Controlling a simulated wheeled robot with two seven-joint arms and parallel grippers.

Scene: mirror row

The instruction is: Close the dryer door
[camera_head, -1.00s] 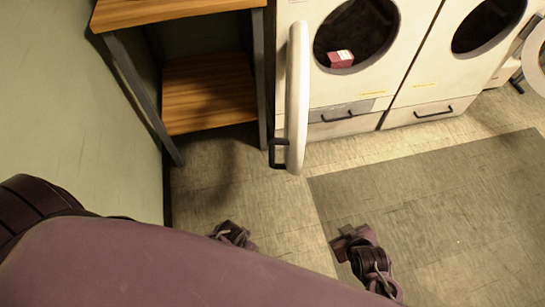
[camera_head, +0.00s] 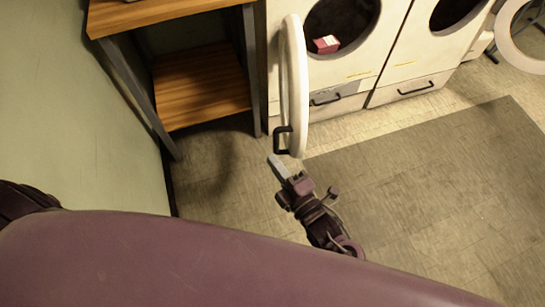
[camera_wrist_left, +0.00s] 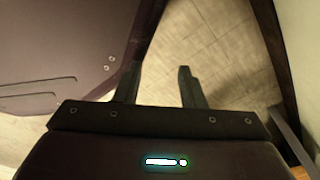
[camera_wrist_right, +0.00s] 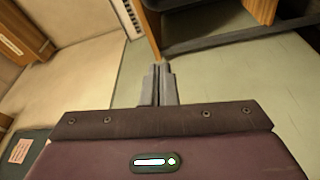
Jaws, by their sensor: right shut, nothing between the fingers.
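The white round dryer door (camera_head: 291,80) stands open, seen nearly edge-on, swung out to the left of the dryer's dark round opening (camera_head: 343,22). Its black handle (camera_head: 282,141) is on the near edge. My right gripper (camera_head: 272,163) is shut and empty, just below the handle in the head view; I cannot tell whether it touches. Its closed fingers also show in the right wrist view (camera_wrist_right: 161,68). My left gripper (camera_wrist_left: 160,69) is open and empty over the floor in the left wrist view; it does not show in the head view.
A red and white box (camera_head: 326,44) lies in the dryer opening. A second machine (camera_head: 412,65) on the right has its own round door (camera_head: 520,58) open. A wooden shelf unit (camera_head: 200,85) stands left of the open door. The dark mat (camera_head: 430,190) is clear.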

